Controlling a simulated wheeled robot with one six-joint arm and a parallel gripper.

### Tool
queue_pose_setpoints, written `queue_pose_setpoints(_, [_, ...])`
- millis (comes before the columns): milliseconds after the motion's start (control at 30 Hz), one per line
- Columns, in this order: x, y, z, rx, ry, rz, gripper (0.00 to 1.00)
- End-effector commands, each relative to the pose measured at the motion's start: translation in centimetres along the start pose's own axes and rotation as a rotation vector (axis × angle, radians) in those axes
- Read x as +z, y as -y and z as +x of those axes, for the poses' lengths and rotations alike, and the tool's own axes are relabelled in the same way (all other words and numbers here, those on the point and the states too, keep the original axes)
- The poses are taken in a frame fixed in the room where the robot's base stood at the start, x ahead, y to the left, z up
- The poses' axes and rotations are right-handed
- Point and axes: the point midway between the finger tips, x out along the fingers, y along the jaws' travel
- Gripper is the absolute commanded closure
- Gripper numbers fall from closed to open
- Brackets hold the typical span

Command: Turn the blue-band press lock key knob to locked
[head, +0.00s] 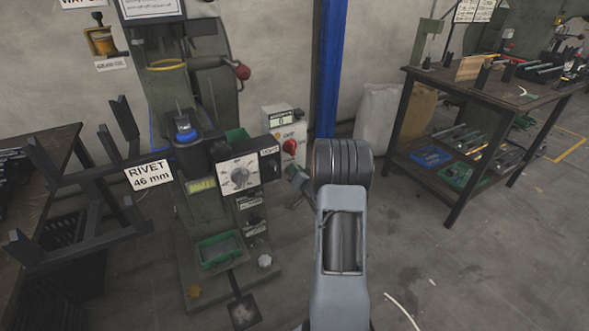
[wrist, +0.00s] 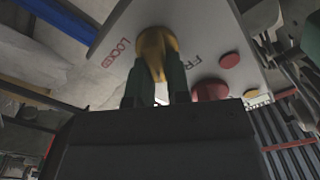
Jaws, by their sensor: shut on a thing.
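The lock key knob (wrist: 157,48) is a gold-yellow knob on a pale panel (wrist: 205,25) in the wrist view. Red "LOCKED" lettering shows left of it and dark lettering starting "FR" to its right. The knob's grip points down in the picture, between my fingers. My gripper (wrist: 155,88) is shut on this grip with its two dark green fingers. In the head view my gripper (head: 298,180) is at the right side of the press (head: 185,100), which carries a blue band (head: 186,136). The knob is hidden in that view.
A grey switch box (head: 285,125) with a red knob and "OFF" stands behind my gripper. A blue post (head: 330,70) rises behind it. A workbench (head: 490,90) stands at the right. Red buttons (wrist: 210,89) sit near the knob. Floor at right is mostly open.

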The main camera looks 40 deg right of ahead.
Motion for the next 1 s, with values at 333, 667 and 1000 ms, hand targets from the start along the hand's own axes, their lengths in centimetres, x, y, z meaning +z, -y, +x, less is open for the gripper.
queue_pose_setpoints(333, [0.0,-0.4,0.0,0.001,0.002,0.328,1.0])
queue_pose_setpoints(667, [0.2,-0.8,0.0,0.001,0.001,0.631,1.0])
queue_pose_setpoints(1000, [0.5,-1.1,0.0,0.001,0.0,0.866,1.0])
